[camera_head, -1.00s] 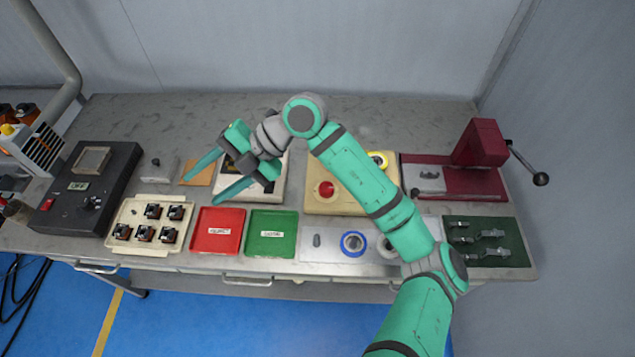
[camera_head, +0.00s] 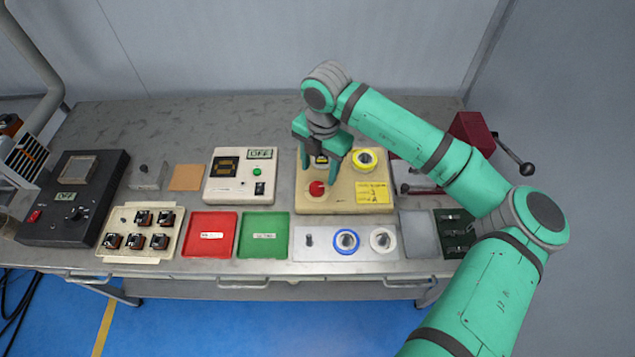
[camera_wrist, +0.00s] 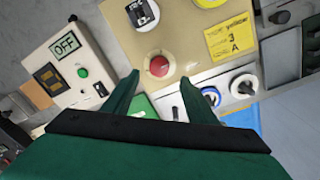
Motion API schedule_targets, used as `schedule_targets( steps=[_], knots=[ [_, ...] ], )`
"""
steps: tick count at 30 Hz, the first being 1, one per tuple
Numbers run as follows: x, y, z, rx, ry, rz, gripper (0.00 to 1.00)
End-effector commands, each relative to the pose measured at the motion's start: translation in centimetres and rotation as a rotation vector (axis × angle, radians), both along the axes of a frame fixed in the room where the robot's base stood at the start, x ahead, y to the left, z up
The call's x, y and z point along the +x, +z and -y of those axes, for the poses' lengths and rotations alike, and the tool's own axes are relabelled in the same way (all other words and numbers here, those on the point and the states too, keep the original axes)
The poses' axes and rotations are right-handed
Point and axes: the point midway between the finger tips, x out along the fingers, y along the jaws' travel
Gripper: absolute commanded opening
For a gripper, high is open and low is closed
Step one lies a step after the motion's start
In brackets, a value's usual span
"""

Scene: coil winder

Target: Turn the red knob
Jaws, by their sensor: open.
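The red knob (camera_head: 317,189) is a round knob on the front left part of a beige panel box (camera_head: 340,205) on the bench. In the wrist view the red knob (camera_wrist: 158,66) lies ahead of the fingertips, roughly between them in the picture. My gripper (camera_head: 322,178) is open, pointing down above the beige box close to the knob. In the wrist view my gripper (camera_wrist: 170,85) has its two green fingers spread with nothing between them. I cannot tell the exact height of the fingertips over the knob.
A yellow-ringed round part (camera_head: 365,160) and a yellow note (camera_head: 373,192) are on the same box. A white box (camera_head: 240,190) with an OFF display stands left. Red (camera_head: 207,251) and green (camera_head: 264,252) trays and a plate with blue and white rings (camera_head: 300,254) lie in front.

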Motion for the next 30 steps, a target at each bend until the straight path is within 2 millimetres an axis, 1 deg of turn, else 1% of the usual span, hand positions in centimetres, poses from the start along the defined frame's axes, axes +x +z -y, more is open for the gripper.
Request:
schedule_targets(
  steps=[1,6,12,18,25,26,27,29,30],
  knots=[
    [0.0,-1.0,-0.1,0.003,-0.001,-0.003,0.52],
    [0.0,-4.0,-0.2,0.003,-0.001,-0.003,0.52],
    [0.2,-6.4,-0.3,0.003,-0.001,-0.001,0.52],
    [0.2,-7.2,-0.4,0.001,0.002,0.0,0.52],
    [0.2,-7.3,-0.5,0.001,0.002,0.0,0.52],
    [0.2,-7.3,-0.5,0.001,0.003,0.0,0.47],
    [0.2,-7.3,-0.5,0.001,0.003,0.0,0.38],
    [0.2,-7.2,-0.6,0.002,0.005,-0.001,0.23],
    [0.2,-7.2,-0.7,0.002,0.006,-0.001,0.14]
  ],
)
